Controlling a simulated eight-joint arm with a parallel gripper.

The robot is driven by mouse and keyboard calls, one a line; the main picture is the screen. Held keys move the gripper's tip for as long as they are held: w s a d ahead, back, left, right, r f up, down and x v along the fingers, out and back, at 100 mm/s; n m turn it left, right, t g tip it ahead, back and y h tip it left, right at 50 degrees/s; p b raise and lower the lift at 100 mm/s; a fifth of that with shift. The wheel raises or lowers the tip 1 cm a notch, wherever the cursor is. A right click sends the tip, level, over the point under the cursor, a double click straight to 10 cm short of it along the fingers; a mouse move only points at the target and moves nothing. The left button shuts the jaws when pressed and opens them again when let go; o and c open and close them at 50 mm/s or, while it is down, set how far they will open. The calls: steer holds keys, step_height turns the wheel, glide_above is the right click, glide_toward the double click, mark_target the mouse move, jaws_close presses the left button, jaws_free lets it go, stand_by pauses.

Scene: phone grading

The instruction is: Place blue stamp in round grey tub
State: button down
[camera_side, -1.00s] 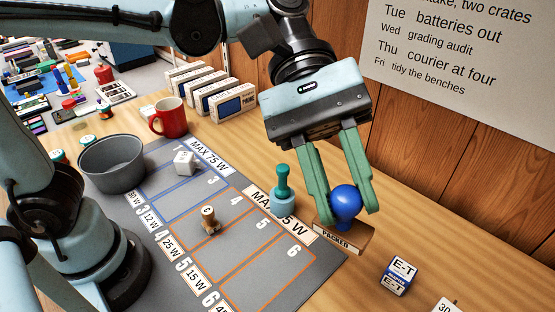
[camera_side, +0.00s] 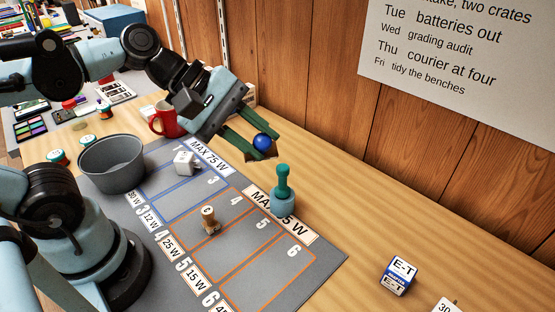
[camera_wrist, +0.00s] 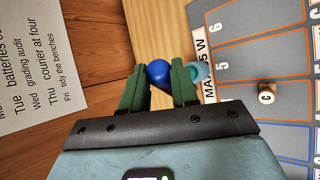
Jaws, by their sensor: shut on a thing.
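The blue stamp (camera_side: 262,142), with a round blue knob and a wooden base, is held up in the air above the back of the table. My gripper (camera_side: 247,139) is shut on it, with green fingers on either side of the knob. In the wrist view the blue knob (camera_wrist: 158,72) shows between the fingertips, and most of the base is hidden. The round grey tub (camera_side: 112,164) stands at the left end of the grey mat, to the left of my gripper. Its inside looks empty from this side.
A red mug (camera_side: 164,118) stands behind the tub. A white-and-blue box (camera_side: 398,275) lies at front right.

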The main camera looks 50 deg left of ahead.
steer(key=s+a+n+g+y, duration=0.1)
steer(key=s+a+n+y, duration=0.2)
steer(key=a+n+y, duration=1.35)
steer(key=s+a+r+n+g, duration=0.2)
steer(key=s+a+r+g, duration=0.3)
steer(key=a, duration=0.4)
steer(key=s+a+r+n+g, duration=0.25)
steer(key=s+a+g, duration=0.3)
steer(key=a, duration=0.35)
steer(key=m+g, duration=0.1)
steer(key=m, duration=0.1)
glide_toward(120, 144)
steer(key=shift+h, duration=0.35)
steer(key=shift+s+a+f, duration=0.1)
steer(key=shift+s+f, duration=0.1)
steer(key=shift+s, duration=0.7)
steer(key=shift+s+a+f, duration=0.15)
steer(key=shift+s+f, duration=0.05)
steer(key=shift+s, duration=0.7)
steer(key=shift+s+a+f, duration=0.1)
steer(key=shift+s+f, duration=0.1)
steer(key=shift+s, duration=0.75)
steer(key=c, duration=0.8)
jaws_free()
